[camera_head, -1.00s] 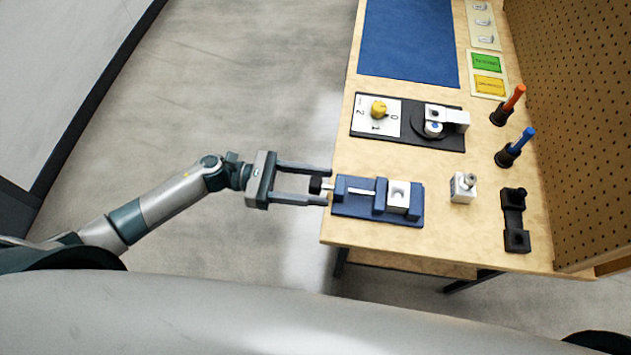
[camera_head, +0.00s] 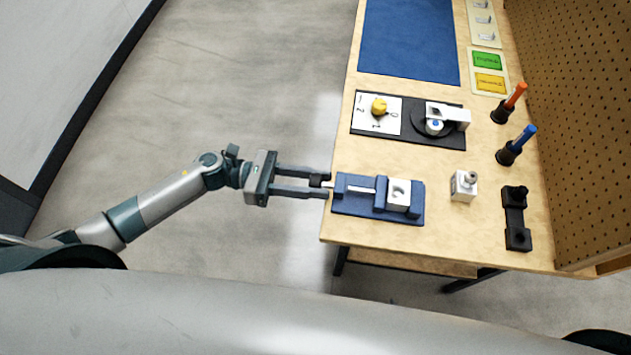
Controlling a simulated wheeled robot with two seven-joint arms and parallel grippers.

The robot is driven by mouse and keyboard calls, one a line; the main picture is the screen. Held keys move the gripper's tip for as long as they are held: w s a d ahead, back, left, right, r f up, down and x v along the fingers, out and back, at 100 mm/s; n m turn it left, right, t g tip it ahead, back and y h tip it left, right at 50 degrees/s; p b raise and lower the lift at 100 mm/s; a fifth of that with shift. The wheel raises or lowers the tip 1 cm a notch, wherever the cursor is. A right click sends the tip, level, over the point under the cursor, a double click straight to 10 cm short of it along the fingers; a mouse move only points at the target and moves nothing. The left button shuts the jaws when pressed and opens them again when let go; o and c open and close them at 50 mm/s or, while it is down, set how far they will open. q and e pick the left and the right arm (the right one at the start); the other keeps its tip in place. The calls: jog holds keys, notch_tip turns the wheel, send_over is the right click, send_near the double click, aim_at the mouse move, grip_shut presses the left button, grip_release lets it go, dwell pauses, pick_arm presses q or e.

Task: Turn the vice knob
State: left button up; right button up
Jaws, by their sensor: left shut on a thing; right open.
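The blue vice (camera_head: 364,208) lies at the near left edge of the wooden bench, with a white block (camera_head: 398,194) between its jaws. The block has a round hole in its top. The vice's black knob (camera_head: 317,180) sticks out past the bench edge on the left. My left gripper (camera_head: 318,184) comes in from the left and is shut on the knob, its two fingers on either side of it. My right gripper is not in view.
A black plate (camera_head: 435,141) with a yellow dial (camera_head: 379,106) lies behind the vice. To the right stand a small white block (camera_head: 464,186), a black bracket (camera_head: 515,218), and orange (camera_head: 517,94) and blue (camera_head: 525,138) handled tools. A pegboard (camera_head: 580,130) borders the bench.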

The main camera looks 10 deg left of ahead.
pick_arm(q)
jog(key=shift+n, duration=2.4)
pick_arm(e)
jog(key=shift+w+a+r+t, duration=0.15)
jog(key=shift+w+a+r, duration=0.15)
jog(key=shift+w, duration=0.2)
jog(key=shift+w+a+r+t, duration=0.15)
jog(key=shift+w+a+r, duration=0.05)
jog(key=shift+w+a, duration=0.2)
jog(key=shift+s+d+f, duration=0.1)
pick_arm(q)
jog(key=o, duration=1)
jog(key=shift+o, duration=0.2)
pick_arm(e)
jog(key=shift+d, duration=0.1)
jog(key=shift+d, duration=0.1)
